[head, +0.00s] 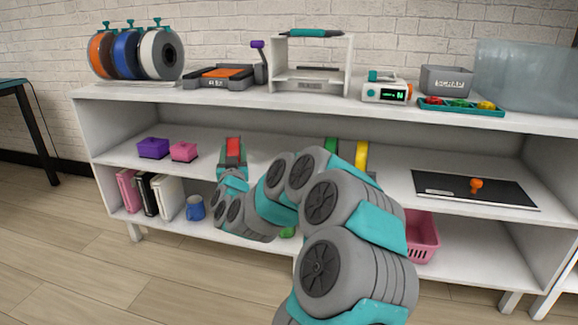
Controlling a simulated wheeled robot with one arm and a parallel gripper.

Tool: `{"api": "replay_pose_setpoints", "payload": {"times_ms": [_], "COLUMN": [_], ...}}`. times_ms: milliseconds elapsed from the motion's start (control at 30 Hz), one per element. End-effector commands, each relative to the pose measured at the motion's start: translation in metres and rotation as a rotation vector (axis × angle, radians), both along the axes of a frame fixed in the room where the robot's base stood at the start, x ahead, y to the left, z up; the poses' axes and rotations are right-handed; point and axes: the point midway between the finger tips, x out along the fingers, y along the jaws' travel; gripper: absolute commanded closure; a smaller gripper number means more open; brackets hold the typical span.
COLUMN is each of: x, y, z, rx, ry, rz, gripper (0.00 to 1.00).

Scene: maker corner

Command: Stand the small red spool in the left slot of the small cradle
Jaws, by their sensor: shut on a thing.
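My gripper (231,178) is at the middle shelf, left of centre, pointing away from the camera. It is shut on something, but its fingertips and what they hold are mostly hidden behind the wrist. A red piece (233,150) with darker sides shows just beyond the gripper; I cannot tell whether it is held or lies on the shelf. A larger rack on the top left holds an orange spool (101,55), a blue spool (127,54) and a white spool (159,54).
A teal tray (461,110) with small red, green and yellow pieces is on the top right, near a grey scrap bin (447,80). Purple (153,148) and pink (184,151) boxes stand left of my gripper. Green (331,145) and yellow (361,156) strips show behind my arm.

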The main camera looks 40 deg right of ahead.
Motion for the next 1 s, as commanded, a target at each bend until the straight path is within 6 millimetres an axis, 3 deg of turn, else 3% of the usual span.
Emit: {"api": "replay_pose_setpoints", "payload": {"times_ms": [33,100,300,567,1000], "x": [-0.012,-0.028,-0.067,-0.085,-0.067], "y": [-0.026,-0.056,-0.116,-0.14,-0.16], "z": [-0.01,-0.013,-0.018,-0.018,-0.017], "rx": [-0.007,-0.021,-0.052,-0.066,-0.067], "ry": [-0.017,-0.037,-0.07,-0.082,-0.084], "rz": [-0.064,-0.145,-0.32,-0.395,-0.394], "gripper": [1.0,1.0,1.0,1.0,1.0]}}
